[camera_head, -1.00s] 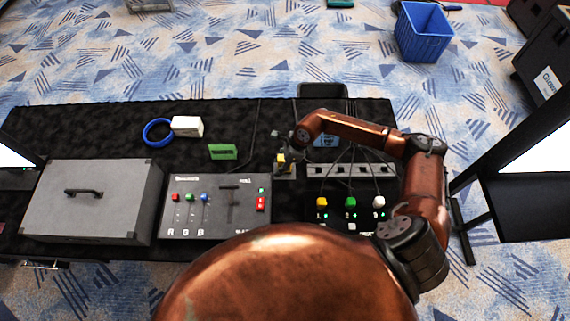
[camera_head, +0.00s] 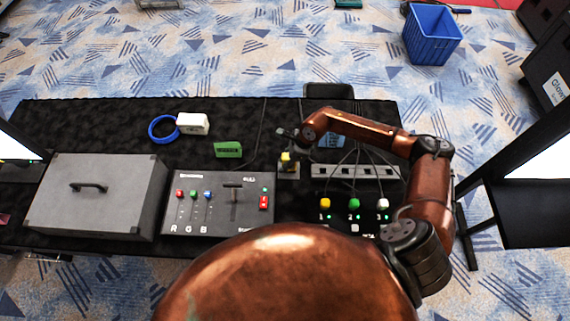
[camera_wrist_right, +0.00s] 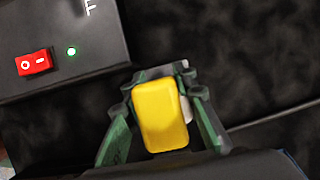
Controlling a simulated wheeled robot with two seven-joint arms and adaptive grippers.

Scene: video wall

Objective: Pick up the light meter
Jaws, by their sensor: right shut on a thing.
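The light meter (camera_wrist_right: 162,115) is a small yellow block with a bit of white at its side, seen large in the right wrist view. In the head view it shows as a small yellow spot (camera_head: 287,160) at the centre of the black table, right of the control console. My right gripper (camera_wrist_right: 155,88) is shut on it, with a finger on each side. In the head view this gripper (camera_head: 287,150) reaches it from above, partly hiding it. I cannot tell whether the meter is clear of the surface beneath. My left gripper is not in view.
The slider console (camera_head: 219,205) and a grey case (camera_head: 97,195) stand to the left. A green box (camera_head: 228,149), white box (camera_head: 193,123) and blue ring (camera_head: 157,138) lie behind. A button box (camera_head: 340,212) and cabled strip (camera_head: 357,171) are on the right.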

